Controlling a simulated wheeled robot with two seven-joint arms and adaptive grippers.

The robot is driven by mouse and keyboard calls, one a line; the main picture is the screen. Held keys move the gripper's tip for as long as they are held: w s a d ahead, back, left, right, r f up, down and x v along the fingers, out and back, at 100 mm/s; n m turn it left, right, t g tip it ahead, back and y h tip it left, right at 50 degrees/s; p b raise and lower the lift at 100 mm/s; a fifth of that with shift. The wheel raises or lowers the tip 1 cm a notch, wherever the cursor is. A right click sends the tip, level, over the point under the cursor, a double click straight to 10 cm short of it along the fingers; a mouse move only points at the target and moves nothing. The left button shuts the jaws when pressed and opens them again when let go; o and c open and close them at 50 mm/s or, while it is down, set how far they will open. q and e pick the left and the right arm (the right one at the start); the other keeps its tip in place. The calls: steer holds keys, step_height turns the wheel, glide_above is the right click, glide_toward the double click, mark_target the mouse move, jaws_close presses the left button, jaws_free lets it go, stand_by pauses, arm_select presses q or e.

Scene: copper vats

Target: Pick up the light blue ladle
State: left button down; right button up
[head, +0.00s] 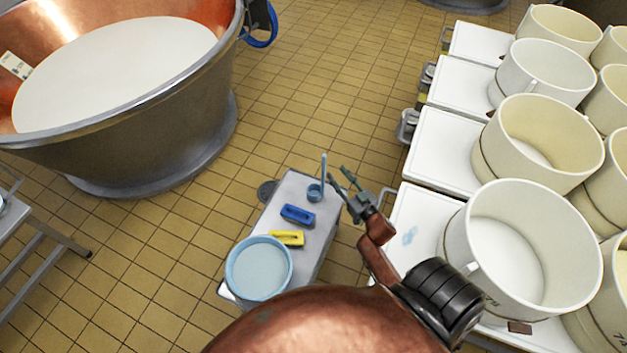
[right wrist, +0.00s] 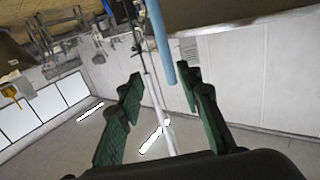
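The light blue ladle (head: 315,192) stands at the far end of a small grey table, its bowl down and its handle pointing up. My right gripper (head: 338,173) is just right of the ladle's handle, with its two green fingers apart and pointing toward it. In the right wrist view the open fingers (right wrist: 162,84) hold nothing, and the light blue handle (right wrist: 161,40) shows in the gap between their tips, a little beyond them. I cannot tell the exact distance. My left gripper is not in view.
The grey table (head: 290,190) also bears a blue brush (head: 298,215), a yellow brush (head: 287,238) and a light blue bucket (head: 258,269). White tubs (head: 520,245) on white stands are to the right. A copper vat (head: 150,125) is at upper left. Tiled floor between is clear.

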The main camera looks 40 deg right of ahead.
mark_target(325, 162)
steer(key=w, duration=0.4)
steer(key=w+b, duration=0.1)
steer(key=w, duration=0.3)
steer(key=shift+w+r, duration=0.2)
steer(key=shift+w, duration=0.15)
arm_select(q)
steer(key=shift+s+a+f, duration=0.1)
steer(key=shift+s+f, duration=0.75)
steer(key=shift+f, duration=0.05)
arm_select(e)
steer(key=shift+c, duration=0.7)
jaws_close()
